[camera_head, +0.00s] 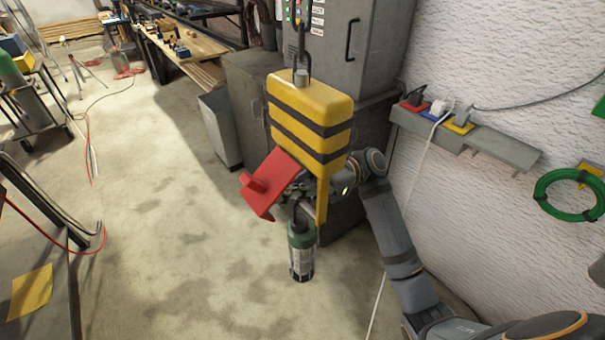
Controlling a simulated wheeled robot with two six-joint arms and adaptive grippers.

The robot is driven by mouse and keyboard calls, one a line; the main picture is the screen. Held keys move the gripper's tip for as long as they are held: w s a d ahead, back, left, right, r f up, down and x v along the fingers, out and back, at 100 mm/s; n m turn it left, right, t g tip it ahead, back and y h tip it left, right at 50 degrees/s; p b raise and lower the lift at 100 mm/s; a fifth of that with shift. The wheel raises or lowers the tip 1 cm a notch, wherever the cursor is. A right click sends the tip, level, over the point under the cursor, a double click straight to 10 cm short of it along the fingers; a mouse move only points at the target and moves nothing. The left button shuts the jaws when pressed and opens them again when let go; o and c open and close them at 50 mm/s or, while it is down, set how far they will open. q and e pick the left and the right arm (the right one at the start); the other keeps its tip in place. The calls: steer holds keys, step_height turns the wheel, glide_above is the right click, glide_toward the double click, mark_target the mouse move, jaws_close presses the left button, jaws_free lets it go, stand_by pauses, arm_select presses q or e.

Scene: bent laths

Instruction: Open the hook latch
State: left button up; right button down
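A yellow hook block (310,112) with black stripes hangs from a chain in the middle of the head view. A red latch plate (268,188) with a small tab slants down to the left from its lower side. A narrow yellow arm (322,202) reaches down from the block's right side. A green and grey cylinder (301,255) with a dark loop on top is below the latch; what holds it is unclear. My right gripper (298,190) is behind the latch and block, mostly hidden, so its fingers and any contact cannot be made out. My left gripper is not in view.
A grey cabinet (362,45) stands behind the block. A shelf with plugs (470,135) and a green hose coil (568,195) are on the right wall. A workbench (185,45) is at the back. The floor (170,240) at left is mostly clear.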

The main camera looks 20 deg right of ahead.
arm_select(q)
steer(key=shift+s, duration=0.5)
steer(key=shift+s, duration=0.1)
arm_select(e)
steer(key=v, duration=1.2)
